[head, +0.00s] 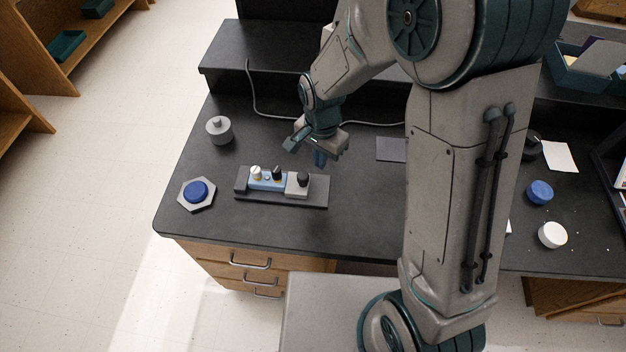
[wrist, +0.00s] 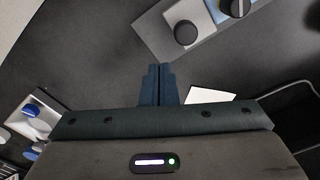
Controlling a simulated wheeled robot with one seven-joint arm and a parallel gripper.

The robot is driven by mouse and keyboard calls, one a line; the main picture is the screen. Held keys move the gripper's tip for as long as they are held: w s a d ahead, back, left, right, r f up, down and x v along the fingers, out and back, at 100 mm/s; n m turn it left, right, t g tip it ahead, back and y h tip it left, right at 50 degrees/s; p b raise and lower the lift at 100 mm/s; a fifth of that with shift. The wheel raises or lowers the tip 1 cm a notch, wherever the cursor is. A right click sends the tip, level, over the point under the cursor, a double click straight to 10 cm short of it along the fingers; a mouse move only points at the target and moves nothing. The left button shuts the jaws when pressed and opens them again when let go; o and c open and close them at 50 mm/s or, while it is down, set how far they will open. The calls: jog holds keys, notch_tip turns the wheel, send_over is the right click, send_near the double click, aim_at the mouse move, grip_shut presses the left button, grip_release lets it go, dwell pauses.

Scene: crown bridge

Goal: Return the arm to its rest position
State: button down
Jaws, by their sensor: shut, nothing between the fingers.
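My gripper (head: 320,158) hangs from the bent arm over the dark bench, just behind and to the right of a dark base plate (head: 312,201) with small parts on it. In the wrist view my gripper (wrist: 159,68) shows its two dark blue fingers shut together with nothing between them. The plate (wrist: 153,36) is beyond the fingertips at the top of that view, apart from them. On the plate in the head view are a blue block (head: 267,184) carrying a white knob and a black knob, and a grey block (head: 297,190) with a black knob.
A grey cylinder (head: 219,130) and a blue disc (head: 196,191) on a hexagonal base stand at the left of the bench. A raised shelf (head: 225,56) runs along the back with a cable. A blue cap (head: 540,192) and a white cap (head: 552,235) lie at the right.

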dwell(0.3)
jog(key=s+d+r+n+t, duration=0.1)
jog(key=s+d+r+n, duration=0.2)
jog(key=s+d+r, duration=0.3)
jog(key=s+d+r+n+t, duration=0.2)
jog(key=s+d+r+n, duration=0.1)
jog(key=s+d+r, duration=0.4)
jog(key=d+r, duration=0.3)
jog(key=d, duration=0.1)
jog(key=shift+d+r, duration=0.2)
jog(key=shift+r, duration=0.15)
jog(key=shift+a+n, duration=0.15)
jog(key=shift+n, duration=0.15)
dwell(0.8)
